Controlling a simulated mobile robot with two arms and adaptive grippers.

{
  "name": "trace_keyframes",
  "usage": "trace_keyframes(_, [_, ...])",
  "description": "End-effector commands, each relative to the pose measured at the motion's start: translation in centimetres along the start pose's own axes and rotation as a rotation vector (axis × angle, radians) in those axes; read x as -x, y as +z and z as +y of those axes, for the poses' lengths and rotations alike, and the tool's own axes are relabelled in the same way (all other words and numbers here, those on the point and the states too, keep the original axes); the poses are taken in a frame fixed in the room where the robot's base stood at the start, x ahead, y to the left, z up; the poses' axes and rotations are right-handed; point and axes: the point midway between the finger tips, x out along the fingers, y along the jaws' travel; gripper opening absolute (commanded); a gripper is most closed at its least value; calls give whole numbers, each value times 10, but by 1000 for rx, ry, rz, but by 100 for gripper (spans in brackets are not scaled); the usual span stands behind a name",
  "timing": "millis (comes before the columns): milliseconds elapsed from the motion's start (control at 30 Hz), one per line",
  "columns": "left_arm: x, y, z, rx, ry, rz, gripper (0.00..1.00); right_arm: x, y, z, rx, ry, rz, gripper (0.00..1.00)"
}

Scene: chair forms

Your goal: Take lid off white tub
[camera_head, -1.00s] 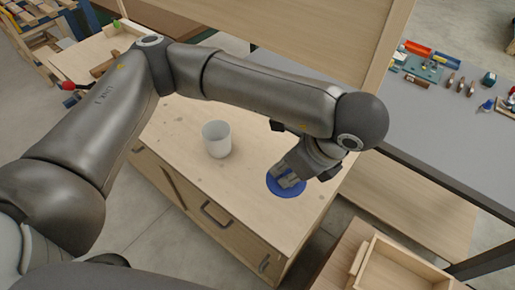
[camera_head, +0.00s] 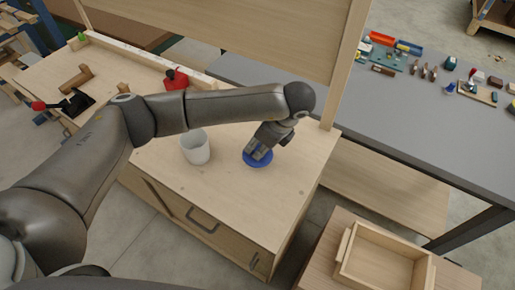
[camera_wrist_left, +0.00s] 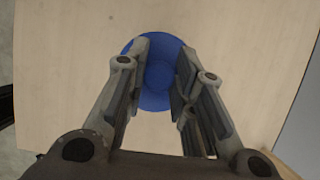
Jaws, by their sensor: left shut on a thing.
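The white tub (camera_head: 195,149) stands upright on the wooden bench top, with its top open and no lid on it. The round blue lid (camera_head: 266,162) is to the right of the tub, apart from it. My left gripper (camera_head: 255,152) points down at the lid and is shut on it. In the left wrist view, the lid (camera_wrist_left: 157,100) shows between and beyond the two fingers (camera_wrist_left: 160,72), which stand on either side of its raised middle. I cannot tell whether the lid touches the bench or hangs just above it. My right gripper is out of view.
The wooden bench (camera_head: 230,210) has clear room in front of the lid. A red object (camera_head: 176,79) and a wooden tool (camera_head: 76,78) lie at the back left. A grey table (camera_head: 400,125) with small parts stands right. An empty wooden tray (camera_head: 385,268) is at the lower right.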

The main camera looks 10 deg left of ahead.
Motion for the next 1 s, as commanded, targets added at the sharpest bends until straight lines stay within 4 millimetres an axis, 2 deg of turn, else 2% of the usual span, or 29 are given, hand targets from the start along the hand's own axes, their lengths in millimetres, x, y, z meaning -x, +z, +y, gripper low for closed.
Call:
trace_keyframes(133, [-11, 1, -5, 0, 2, -1, 0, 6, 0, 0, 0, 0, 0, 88])
trace_keyframes(200, [-19, -3, -4, -2, 3, -1, 0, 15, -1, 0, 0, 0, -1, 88])
trace_keyframes(333, [-33, -9, -5, 0, 1, -2, 0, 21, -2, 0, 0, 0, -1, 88])
trace_keyframes(667, [-39, -12, -5, 0, -1, 0, 0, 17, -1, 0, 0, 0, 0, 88])
trace_keyframes(700, [-39, -12, -5, 0, -1, 0, 25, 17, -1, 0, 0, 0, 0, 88])
trace_keyframes(867, [-38, -12, -5, 0, -1, 0, 45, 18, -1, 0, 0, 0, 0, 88])
trace_keyframes(1000, [-38, -11, -5, 0, -1, 0, 45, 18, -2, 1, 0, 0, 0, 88])
